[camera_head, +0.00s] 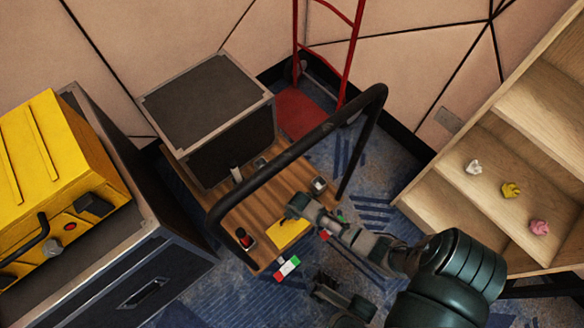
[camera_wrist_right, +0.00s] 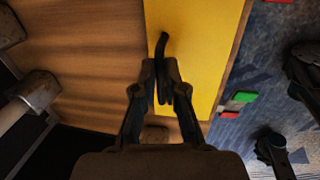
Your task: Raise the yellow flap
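The yellow flap (camera_head: 290,232) lies on the wooden deck of the cart, partly hidden by my right gripper (camera_head: 300,205). In the right wrist view the flap (camera_wrist_right: 208,55) is a flat yellow panel with a thin black handle (camera_wrist_right: 162,45) above it. My right gripper, also in the right wrist view (camera_wrist_right: 164,75), has its fingers closed on this handle. The flap looks about level with the deck. A dark jointed part (camera_head: 345,300) below my right forearm may be my left gripper; its finger state is unclear.
A black box (camera_head: 205,100) stands on the cart's deck (camera_head: 215,190), and a black tube handle (camera_head: 300,145) arches over it. A red, white and green block (camera_head: 287,267) is by the near edge. A yellow case (camera_head: 60,180) is left, wooden steps (camera_head: 500,170) right.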

